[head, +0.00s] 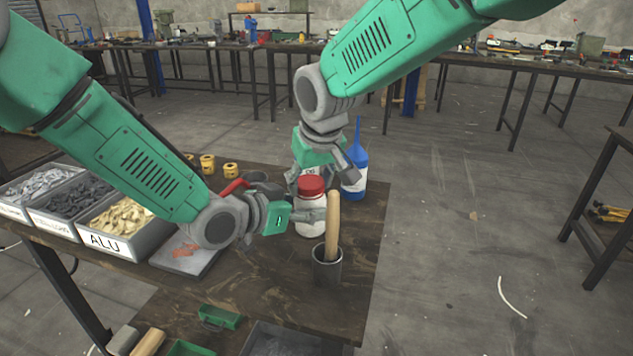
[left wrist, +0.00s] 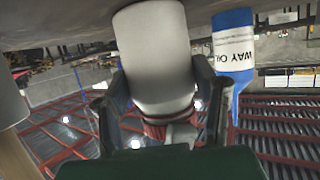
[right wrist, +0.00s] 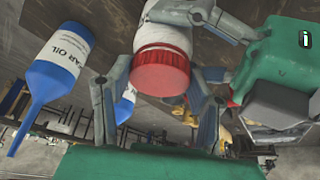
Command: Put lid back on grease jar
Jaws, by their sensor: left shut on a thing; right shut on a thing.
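The white grease jar (head: 311,228) stands at the table's right side, with the red lid (head: 311,185) at its top. The jar (left wrist: 155,60) fills the middle of the left wrist view. My left gripper (head: 304,213) is shut on the jar's body from the left. My right gripper (head: 318,176) comes down from above and is shut on the lid. In the right wrist view, the lid (right wrist: 160,72) sits between the right fingers, against the jar's neck. I cannot tell whether it is fully seated.
A blue oil bottle (head: 355,172) stands just behind the jar. A grey cup (head: 327,268) with a wooden handle (head: 332,225) stands in front. A rivet bin (head: 122,228) marked ALU is at the left. Several yellow rolls (head: 207,164) sit at the back.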

